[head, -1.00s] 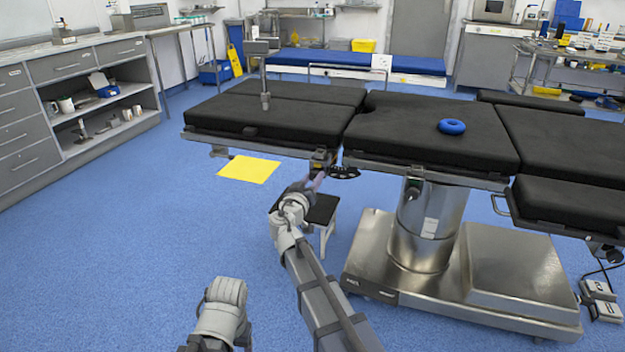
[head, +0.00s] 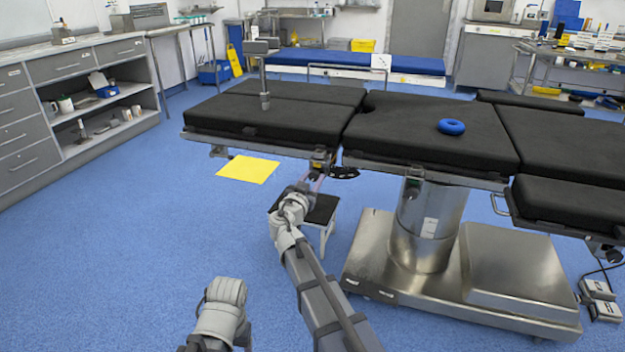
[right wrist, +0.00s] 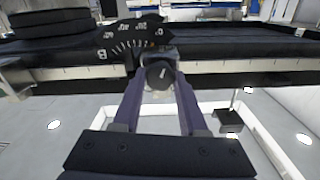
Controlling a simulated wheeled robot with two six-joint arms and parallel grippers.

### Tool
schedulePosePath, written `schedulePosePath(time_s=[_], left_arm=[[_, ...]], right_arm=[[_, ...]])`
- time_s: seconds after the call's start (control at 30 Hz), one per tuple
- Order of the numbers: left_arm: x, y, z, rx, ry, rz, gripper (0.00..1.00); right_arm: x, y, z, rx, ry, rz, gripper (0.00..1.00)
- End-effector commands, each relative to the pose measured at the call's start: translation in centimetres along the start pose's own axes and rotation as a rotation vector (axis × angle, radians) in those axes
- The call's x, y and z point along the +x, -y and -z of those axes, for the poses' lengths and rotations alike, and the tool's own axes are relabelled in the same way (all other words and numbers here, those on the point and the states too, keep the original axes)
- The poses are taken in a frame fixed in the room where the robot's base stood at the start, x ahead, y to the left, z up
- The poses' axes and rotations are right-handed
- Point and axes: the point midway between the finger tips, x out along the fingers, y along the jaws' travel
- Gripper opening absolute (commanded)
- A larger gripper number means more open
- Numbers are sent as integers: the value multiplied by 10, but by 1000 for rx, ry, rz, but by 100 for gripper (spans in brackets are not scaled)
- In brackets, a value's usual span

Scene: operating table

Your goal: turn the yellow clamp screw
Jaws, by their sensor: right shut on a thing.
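My right gripper (head: 315,177) is just below the clamp. In the right wrist view its two purple fingers (right wrist: 160,85) are shut on a round dark knob (right wrist: 161,73) with a white mark, the clamp screw. The knob's yellow colour does not show there. The dial (right wrist: 130,42) is just above the knob. My left arm shows at the bottom of the head view; its fingers do not show.
A blue ring (head: 451,127) lies on the table top. The steel table column (head: 428,215) and base (head: 510,270) stand right of my right arm. A small stool (head: 322,212) stands behind my wrist. A yellow sheet (head: 248,169) lies on open floor to the left.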

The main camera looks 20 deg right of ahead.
Motion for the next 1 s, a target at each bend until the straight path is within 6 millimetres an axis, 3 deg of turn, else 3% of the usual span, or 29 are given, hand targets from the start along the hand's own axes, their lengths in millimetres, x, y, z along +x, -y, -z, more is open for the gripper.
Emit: schedulePosePath(time_s=[0.33,0.37,0.6,0.87,1.0], left_arm=[[0,0,0,0,0,0,72],[0,0,0,0,0,0,72],[0,0,0,0,0,0,72],[0,0,0,0,0,0,72],[0,0,0,0,0,0,72]], right_arm=[[-2,-1,-1,6,3,-1,0],[-2,-1,-1,6,3,-1,45],[-1,0,0,3,1,0,72],[-2,0,0,2,1,0,72],[-18,-1,0,2,1,2,72]])
